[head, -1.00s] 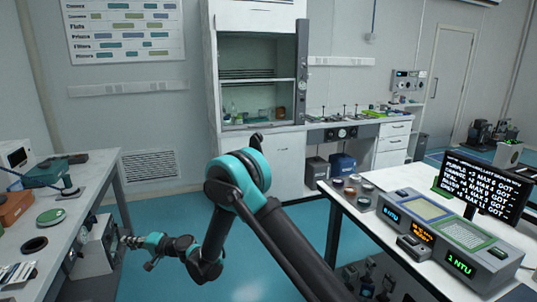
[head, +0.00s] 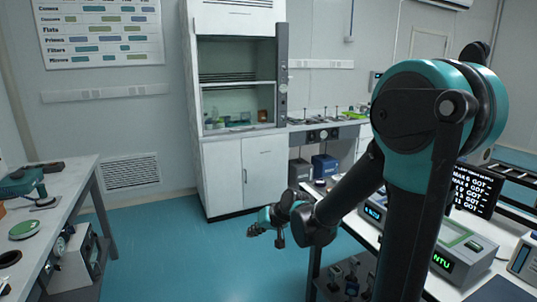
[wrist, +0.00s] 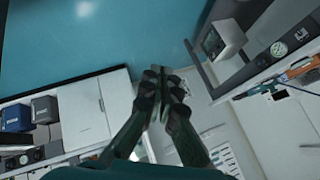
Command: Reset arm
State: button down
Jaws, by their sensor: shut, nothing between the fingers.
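My gripper (head: 253,231) is small in the head view, at the end of my teal and black arm. It hangs over the open blue floor, left of the right-hand table. In the wrist view its dark fingers (wrist: 166,84) are brought together at the tips, with nothing held between them. My arm rises large on the right of the head view and bends down to the left, hiding part of the right-hand table and its instruments.
The left bench (head: 70,196) and the right-hand table (head: 345,226) flank the floor (head: 170,235). A fume hood (head: 238,85) on a white cabinet stands behind. The right table bears a console (head: 462,243) and a text screen (head: 470,190). Floor between is clear.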

jog(key=s+d+f+m+h, duration=0.1)
jog(key=s+d+f+h, duration=0.2)
jog(key=s+d, duration=0.5)
jog(key=s+d+f+m+g+h, duration=0.1)
jog(key=s+d+f+h, duration=0.2)
jog(key=s+d, duration=0.5)
jog(key=d, duration=0.8)
jog(key=shift+s+d+h, duration=0.2)
jog(key=shift+s+h, duration=0.15)
jog(key=shift+h, duration=0.05)
